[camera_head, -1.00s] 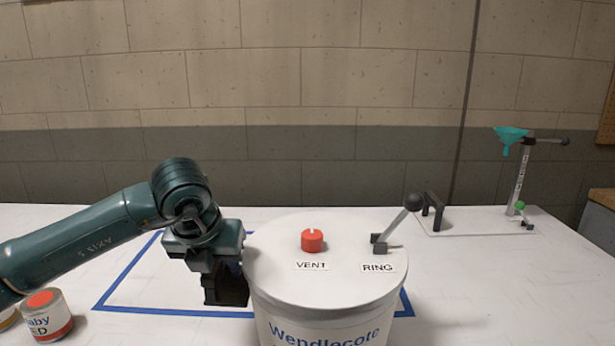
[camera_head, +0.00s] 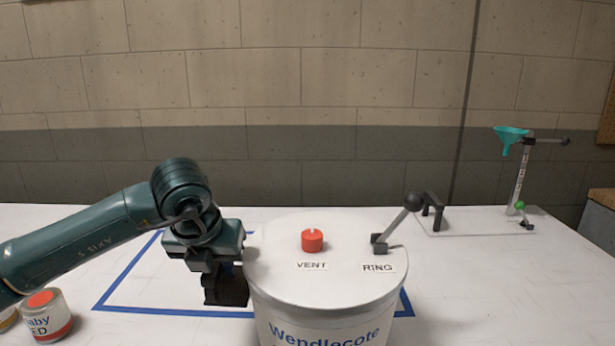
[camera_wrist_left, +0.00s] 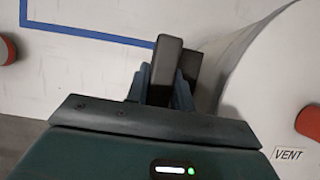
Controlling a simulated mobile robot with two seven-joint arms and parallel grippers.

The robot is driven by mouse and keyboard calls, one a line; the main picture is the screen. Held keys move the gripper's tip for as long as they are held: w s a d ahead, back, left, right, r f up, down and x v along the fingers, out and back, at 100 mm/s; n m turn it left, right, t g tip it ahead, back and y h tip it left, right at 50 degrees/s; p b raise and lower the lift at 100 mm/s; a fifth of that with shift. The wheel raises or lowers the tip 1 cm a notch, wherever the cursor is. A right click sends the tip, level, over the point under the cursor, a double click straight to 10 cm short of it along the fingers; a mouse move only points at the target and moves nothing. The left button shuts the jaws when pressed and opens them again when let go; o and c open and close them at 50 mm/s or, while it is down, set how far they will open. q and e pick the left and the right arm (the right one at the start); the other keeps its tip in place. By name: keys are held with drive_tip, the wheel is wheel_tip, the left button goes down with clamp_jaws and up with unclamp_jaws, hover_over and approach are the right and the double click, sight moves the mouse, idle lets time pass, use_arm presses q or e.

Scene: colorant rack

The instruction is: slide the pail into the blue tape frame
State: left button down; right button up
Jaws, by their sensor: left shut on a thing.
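The white pail (camera_head: 325,278), with "Wendlecote" on its side, stands upright at front centre. Its lid has a red VENT knob (camera_head: 312,240) and a RING lever (camera_head: 398,228). The blue tape frame (camera_head: 150,311) shows left of the pail, with a corner at its right; the pail hides the rest, and its base is out of view. My left gripper (camera_head: 227,290) is shut low at the pail's left side; the part it grips is hidden. The left wrist view shows its dark fingers (camera_wrist_left: 177,68) close together against the pail's wall (camera_wrist_left: 245,60). My right gripper is not in view.
A can with a red top (camera_head: 46,316) stands at front left beneath my left arm, with another partly cut off beside it. A stand with a teal funnel (camera_head: 511,136) is at back right.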

use_arm(q)
drive_tip(key=shift+r, duration=0.15)
drive_tip(key=shift+w, duration=4.05)
drive_tip(key=w+p, duration=0.3)
drive_tip(key=w, duration=0.5)
